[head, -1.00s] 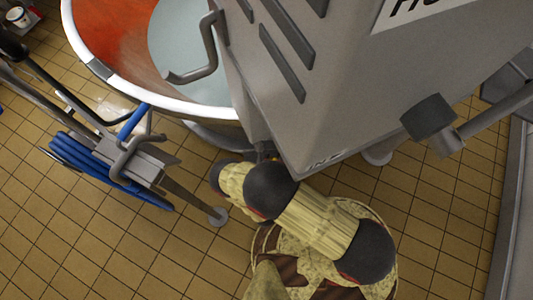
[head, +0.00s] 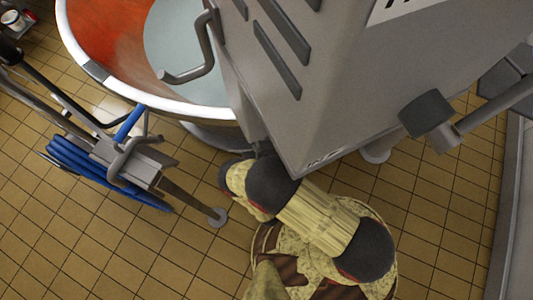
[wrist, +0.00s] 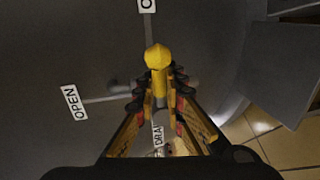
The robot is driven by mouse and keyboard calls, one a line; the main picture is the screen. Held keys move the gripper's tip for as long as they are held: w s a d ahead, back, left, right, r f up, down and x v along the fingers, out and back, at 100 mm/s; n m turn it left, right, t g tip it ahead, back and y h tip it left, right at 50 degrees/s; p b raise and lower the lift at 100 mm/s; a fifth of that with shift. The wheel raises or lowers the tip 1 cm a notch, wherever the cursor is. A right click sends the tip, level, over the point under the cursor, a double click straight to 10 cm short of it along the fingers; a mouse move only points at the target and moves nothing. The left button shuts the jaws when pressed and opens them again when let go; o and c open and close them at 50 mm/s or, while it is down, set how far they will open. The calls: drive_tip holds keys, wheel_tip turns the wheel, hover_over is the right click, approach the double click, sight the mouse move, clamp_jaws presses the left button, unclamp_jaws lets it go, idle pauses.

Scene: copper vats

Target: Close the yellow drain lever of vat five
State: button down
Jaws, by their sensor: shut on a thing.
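The yellow drain lever (wrist: 157,62) shows in the wrist view, its rounded knob standing up between and just beyond my fingertips. My gripper (wrist: 159,88) is shut on the lever, one finger on each side. An "OPEN" label (wrist: 75,102) is to the left at the end of a pale line. Another label (wrist: 147,5) is cut off at the top edge, above the knob. A "DRAI…" label (wrist: 158,136) shows partly between the fingers. In the head view a copper vat (head: 100,45) holds pale liquid; my gripper and the lever are hidden there. No vat number is readable.
A grey cabinet (head: 330,90) with slots overhangs my arm in the head view. A stand with a coiled blue hose (head: 95,165) is at the left. A pipe fitting (head: 428,116) juts out at the right. Tiled floor (head: 120,245) is clear at the lower left.

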drive_tip(key=shift+f, duration=0.1)
drive_tip(key=c, duration=2)
unclamp_jaws()
drive_tip(key=shift+o, duration=0.6)
